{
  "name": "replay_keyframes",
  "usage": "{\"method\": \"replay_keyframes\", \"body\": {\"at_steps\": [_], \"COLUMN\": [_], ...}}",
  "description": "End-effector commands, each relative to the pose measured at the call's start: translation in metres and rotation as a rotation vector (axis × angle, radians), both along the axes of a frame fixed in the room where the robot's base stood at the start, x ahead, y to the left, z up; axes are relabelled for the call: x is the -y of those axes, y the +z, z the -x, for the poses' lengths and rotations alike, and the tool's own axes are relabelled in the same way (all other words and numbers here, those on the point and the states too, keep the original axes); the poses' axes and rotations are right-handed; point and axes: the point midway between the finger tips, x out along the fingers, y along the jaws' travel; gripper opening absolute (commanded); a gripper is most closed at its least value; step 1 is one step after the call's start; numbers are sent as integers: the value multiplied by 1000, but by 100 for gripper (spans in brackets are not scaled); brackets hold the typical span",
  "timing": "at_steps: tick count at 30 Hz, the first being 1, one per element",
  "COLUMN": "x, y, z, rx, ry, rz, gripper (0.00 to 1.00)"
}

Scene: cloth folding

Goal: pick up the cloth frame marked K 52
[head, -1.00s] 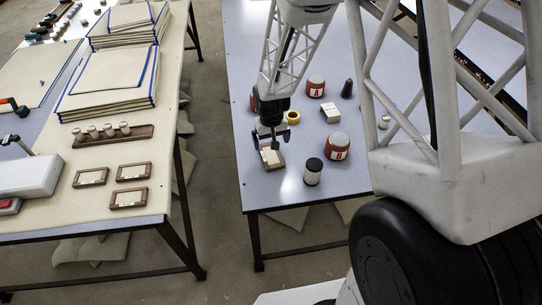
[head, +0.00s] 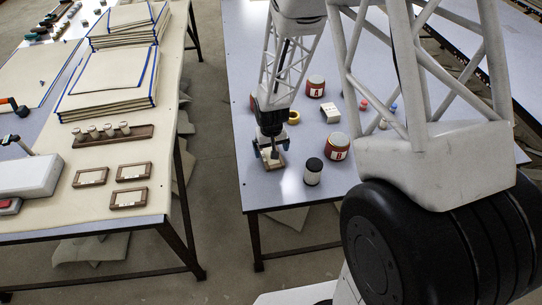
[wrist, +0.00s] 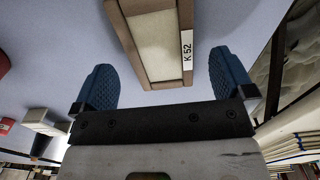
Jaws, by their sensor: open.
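The cloth frame marked K 52 (wrist: 150,42) has a brown wooden border, a pale cloth panel and a white label reading K 52. It lies flat near the front left of the right-hand table. In the head view the K 52 frame (head: 279,164) is partly hidden by my gripper (head: 270,150), which is above it. In the wrist view my gripper (wrist: 161,72) is open. Its two blue ribbed fingers are on either side of the frame's near end, with a gap on each side. Whether the fingertips are at table height cannot be told.
A red jar marked B (head: 337,147) and a black-capped jar (head: 313,171) stand right of the frame. A yellow ring (head: 293,117), a jar marked A (head: 316,86) and a white box (head: 330,113) are behind. The left table (head: 95,223) holds three similar frames.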

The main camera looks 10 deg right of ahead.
Motion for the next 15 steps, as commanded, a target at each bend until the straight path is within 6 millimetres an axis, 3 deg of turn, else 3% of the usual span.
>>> {"method": "replay_keyframes", "body": {"at_steps": [6, 15], "x": [0, 0], "y": [-20, -25], "z": [0, 0], "rx": [-1, 0], "ry": [0, 0], "rz": [0, 0], "gripper": [100, 100]}}
